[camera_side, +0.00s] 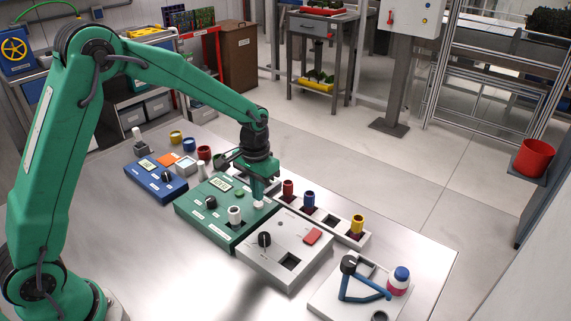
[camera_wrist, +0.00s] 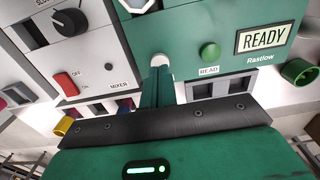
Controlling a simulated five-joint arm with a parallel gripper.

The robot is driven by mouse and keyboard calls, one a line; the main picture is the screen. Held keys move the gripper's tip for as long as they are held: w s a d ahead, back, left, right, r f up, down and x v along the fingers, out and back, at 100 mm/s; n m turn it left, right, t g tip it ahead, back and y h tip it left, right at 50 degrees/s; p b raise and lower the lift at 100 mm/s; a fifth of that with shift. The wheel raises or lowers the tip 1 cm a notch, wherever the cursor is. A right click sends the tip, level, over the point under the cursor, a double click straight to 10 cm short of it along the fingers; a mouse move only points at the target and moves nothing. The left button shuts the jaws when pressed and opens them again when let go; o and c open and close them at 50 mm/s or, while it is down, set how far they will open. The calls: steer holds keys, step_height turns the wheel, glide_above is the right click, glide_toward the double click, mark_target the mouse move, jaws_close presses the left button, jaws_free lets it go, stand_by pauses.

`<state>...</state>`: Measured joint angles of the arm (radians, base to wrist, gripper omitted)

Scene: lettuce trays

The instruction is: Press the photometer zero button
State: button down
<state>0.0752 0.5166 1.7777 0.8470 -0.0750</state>
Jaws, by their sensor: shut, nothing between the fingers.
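The photometer is a green box (camera_side: 190,215) on the steel table, with a display (camera_wrist: 264,38) reading READY. A green button (camera_wrist: 209,52) sits above a READ label. A white round button (camera_wrist: 160,60) lies near the panel edge beside the mixer; its label is not visible. My gripper (camera_side: 258,201) is shut and empty, pointing down over this edge of the photometer. In the wrist view, its fingertips (camera_wrist: 158,70) overlap the lower part of the white button. I cannot tell whether they touch it.
The grey mixer (camera_side: 285,238) with a black knob and red switch stands beside the photometer. A rack (camera_side: 350,238) of coloured vials lies behind. A blue device (camera_side: 158,185) stands left. Bare table lies in front.

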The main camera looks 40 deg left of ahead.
steer(key=shift+r, duration=0.15)
steer(key=shift+r, duration=2.85)
step_height(320, 180, up, 8)
steer(key=shift+r, duration=0.2)
steer(key=s+a+r+t, duration=0.25)
steer(key=s+r, duration=0.35)
steer(key=s, duration=0.5)
steer(key=s+a+f+t, duration=0.1)
steer(key=s+f+t, duration=0.1)
steer(key=s, duration=1.1)
steer(key=shift+t, duration=0.55)
